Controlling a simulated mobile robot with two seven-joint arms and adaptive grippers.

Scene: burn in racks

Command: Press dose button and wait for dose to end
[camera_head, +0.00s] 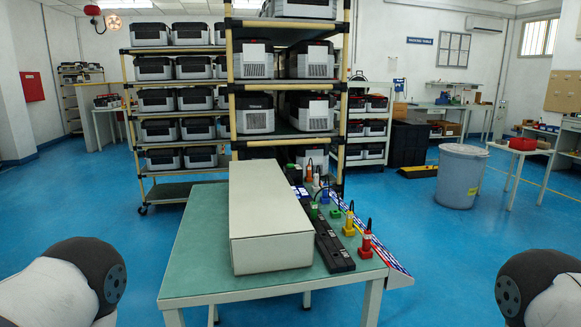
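No dose button can be made out in the head view. Grey-and-black machines, such as one in the front rack (255,113), sit in rows on the shelves, too small to read any button. Neither gripper is in view. Only a white and dark part of each of my arms shows, at the lower left and lower right corners.
A green-topped table (203,255) stands ahead with a long pale box (268,222), a black power strip (333,248) and coloured plugs, including a red one (367,241). A grey bin (461,176) stands right. Blue floor (445,255) is clear on both sides.

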